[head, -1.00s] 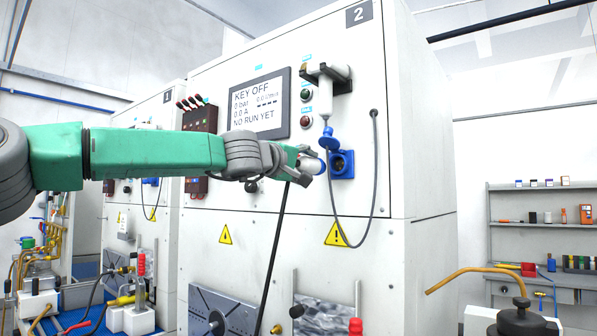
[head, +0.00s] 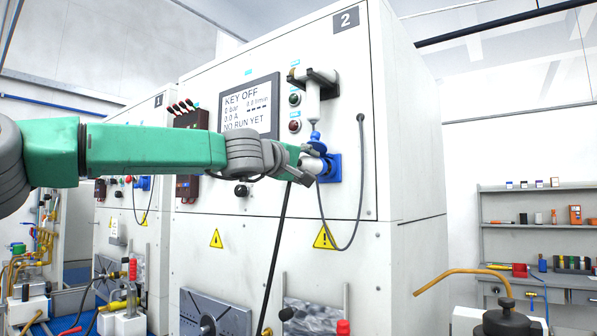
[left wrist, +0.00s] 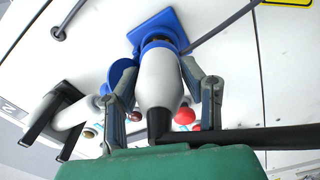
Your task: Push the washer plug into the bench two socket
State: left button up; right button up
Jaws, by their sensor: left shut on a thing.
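My left gripper (head: 313,163) is shut on the white washer plug (head: 308,167) in front of the bench two panel. In the left wrist view the gripper (left wrist: 162,72) has one finger on each side of the plug's white body (left wrist: 157,85), and a black cable leaves its rear end. The blue bench two socket (head: 334,172) is square and fixed to the panel; it also shows in the left wrist view (left wrist: 172,22). The plug's front is at the socket's mouth and in line with it. I cannot tell how deep it sits. My right gripper is not in view.
A white connector with a blue end hangs in a black holder (head: 318,76) just above the socket. Its grey cord (head: 361,190) loops down beside the socket. A display (head: 249,104) reads KEY OFF. Shelves (head: 533,225) stand at the right.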

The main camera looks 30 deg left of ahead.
pick_arm(q)
jog(key=shift+d+r, duration=0.15)
jog(key=shift+d, duration=0.5)
jog(key=shift+a, duration=0.8)
jog(key=shift+s+a+f, duration=0.1)
jog(key=shift+a+f, duration=0.15)
jog(key=shift+a, duration=0.3)
jog(key=shift+d, duration=0.15)
jog(key=d, duration=0.3)
jog(key=shift+r, duration=0.3)
jog(key=shift+d, duration=0.25)
jog(key=shift+a+f, duration=0.15)
jog(key=shift+a, duration=1.35)
jog(key=shift+d, duration=0.35)
jog(key=shift+w+d+p, duration=0.3)
jog(key=shift+w+d, duration=0.05)
jog(key=shift+d, duration=0.35)
jog(key=shift+w+a, duration=0.1)
jog(key=shift+a, duration=0.2)
jog(key=shift+w+a+f, duration=0.1)
jog(key=shift+w+a, duration=0.05)
jog(key=shift+a, duration=0.75)
jog(key=shift+w+d, duration=0.15)
jog(key=shift+d, duration=0.5)
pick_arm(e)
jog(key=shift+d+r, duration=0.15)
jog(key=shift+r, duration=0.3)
